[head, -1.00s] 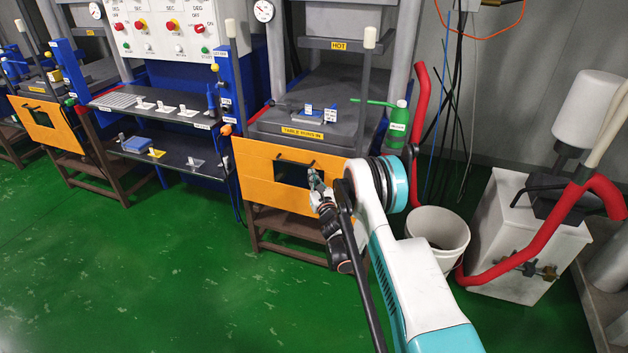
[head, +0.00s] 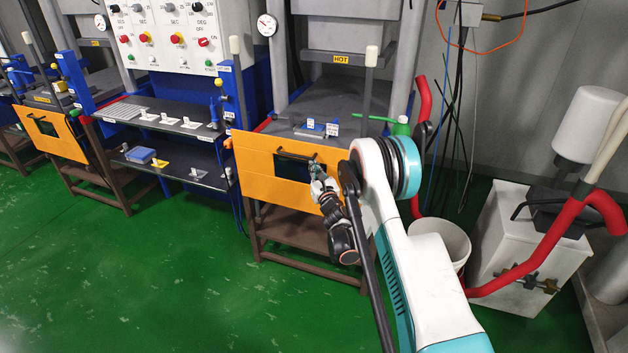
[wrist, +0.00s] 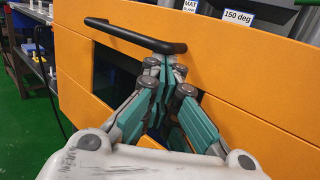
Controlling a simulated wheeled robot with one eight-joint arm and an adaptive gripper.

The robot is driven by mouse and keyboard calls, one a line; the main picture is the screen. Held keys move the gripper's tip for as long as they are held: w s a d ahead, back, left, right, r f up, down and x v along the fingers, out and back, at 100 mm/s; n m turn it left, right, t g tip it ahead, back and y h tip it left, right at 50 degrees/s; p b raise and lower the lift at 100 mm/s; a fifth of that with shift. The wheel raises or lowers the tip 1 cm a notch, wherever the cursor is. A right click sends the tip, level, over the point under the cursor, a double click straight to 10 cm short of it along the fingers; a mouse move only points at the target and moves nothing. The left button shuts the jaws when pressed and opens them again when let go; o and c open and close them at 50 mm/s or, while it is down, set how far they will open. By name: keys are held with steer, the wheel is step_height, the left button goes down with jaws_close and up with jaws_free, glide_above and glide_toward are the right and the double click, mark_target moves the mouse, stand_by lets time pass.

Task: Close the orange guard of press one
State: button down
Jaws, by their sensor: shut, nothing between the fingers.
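The orange guard (head: 258,165) is a flat panel with a dark window on the front of the right-hand press; it fills most of the wrist view (wrist: 245,75). It covers the front edge of the press table. Its black bar handle (wrist: 115,30) runs across above the window. My gripper (wrist: 166,64) is shut and empty, its fingertips just under the right part of the handle, seemingly touching it. In the head view my gripper (head: 316,168) is in front of the window's right part. No label in view says which press is number one.
A second press at the left has its own orange guard (head: 58,137). Between them stands a control panel (head: 165,35) with shelves. A white bucket (head: 445,240) and a white box (head: 525,235) with red bent pipes stand at the right. Green floor in front is clear.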

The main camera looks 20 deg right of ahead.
step_height(320, 180, up, 28)
steer(key=p, duration=0.8)
steer(key=shift+p, duration=0.35)
